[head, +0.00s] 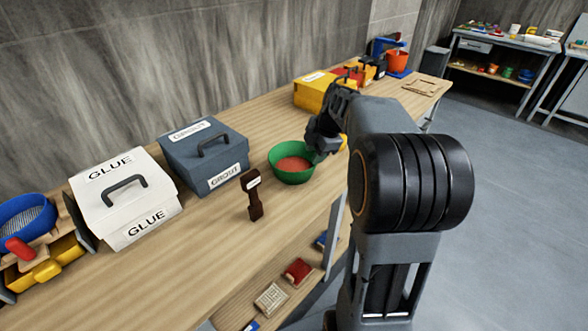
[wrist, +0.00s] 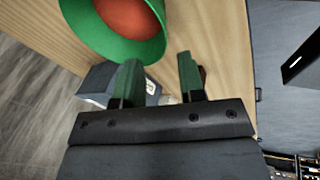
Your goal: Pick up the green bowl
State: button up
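The green bowl (head: 292,178) stands upright on the wooden workbench and holds something orange-red. In the wrist view the bowl (wrist: 118,46) fills the upper left, partly cut off by the picture's top edge. My gripper (head: 318,150) is at the bowl's right rim in the head view. In the wrist view my gripper (wrist: 160,72) is open, its two fingers apart with nothing held between them. The left finger's tip lies close to the bowl's rim; whether it touches is not clear.
A grey grout box (head: 205,160) and a white glue box (head: 125,200) stand left of the bowl. A yellow box (head: 312,95) is behind. The bench's front edge runs close to the bowl.

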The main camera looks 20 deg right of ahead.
send_near(300, 181)
jog(key=shift+w+d+f, duration=0.15)
jog(key=shift+w+f, duration=0.35)
jog(key=shift+f, duration=0.2)
jog(key=shift+p+x, duration=0.75)
jog(key=shift+x, duration=2.1)
jog(key=shift+s, duration=0.15)
jog(key=shift+c, duration=0.4)
grip_shut()
